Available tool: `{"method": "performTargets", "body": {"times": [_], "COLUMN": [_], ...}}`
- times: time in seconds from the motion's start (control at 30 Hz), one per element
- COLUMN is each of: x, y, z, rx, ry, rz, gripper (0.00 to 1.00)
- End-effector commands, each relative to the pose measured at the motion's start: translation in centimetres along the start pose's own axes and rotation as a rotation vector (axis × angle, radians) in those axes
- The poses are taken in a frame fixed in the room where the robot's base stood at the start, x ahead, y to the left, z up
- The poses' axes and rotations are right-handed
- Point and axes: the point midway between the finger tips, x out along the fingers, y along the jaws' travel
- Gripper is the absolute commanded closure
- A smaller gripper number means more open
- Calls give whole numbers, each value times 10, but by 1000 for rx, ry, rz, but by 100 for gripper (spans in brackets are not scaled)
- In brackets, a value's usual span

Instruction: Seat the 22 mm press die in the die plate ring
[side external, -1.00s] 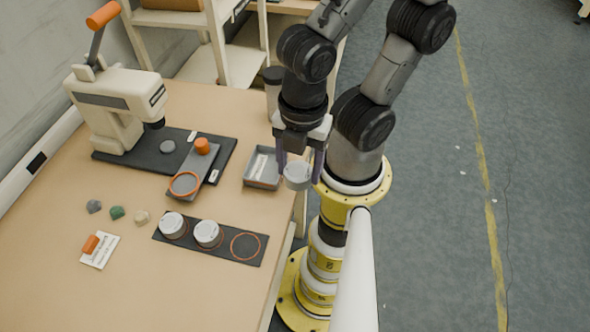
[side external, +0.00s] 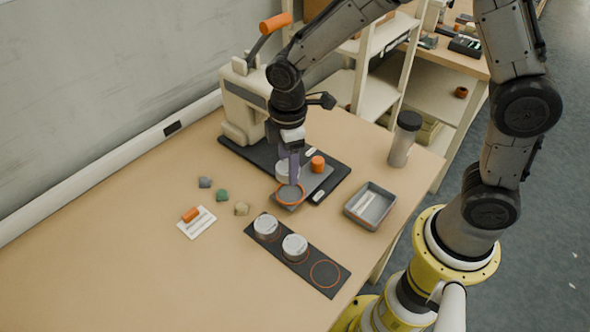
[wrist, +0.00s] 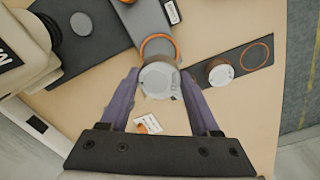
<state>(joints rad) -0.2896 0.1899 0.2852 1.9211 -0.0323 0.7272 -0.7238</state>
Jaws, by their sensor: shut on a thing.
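My gripper (side external: 289,174) is shut on a pale round press die (wrist: 159,81). The die's size marking cannot be read. In the side view the held die (side external: 281,172) is partly behind a finger, close to the die plate ring (side external: 290,195) and slightly toward the press. The orange-rimmed ring (wrist: 158,37) lies on a grey die plate (side external: 317,181). In the wrist view the die covers part of the ring, and looks above it rather than seated. The exact gap cannot be told.
A dark holder strip (side external: 311,262) carries two dies and one empty orange circle. The press (side external: 240,112) stands behind my gripper. An orange knob (side external: 317,164) rises from the plate. A grey tray (side external: 370,207) and a lidded cup (side external: 404,139) are to the right.

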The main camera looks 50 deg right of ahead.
Motion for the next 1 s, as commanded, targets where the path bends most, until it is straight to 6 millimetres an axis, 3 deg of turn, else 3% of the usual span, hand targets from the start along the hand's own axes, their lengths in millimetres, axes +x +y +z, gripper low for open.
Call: {"method": "performTargets", "body": {"times": [0.7,1.0], "x": [44,49], "y": [3,2], "z": [4,4], "rx": [17,16], "ry": [2,3], "rz": [2,3], "gripper": [100,100]}}
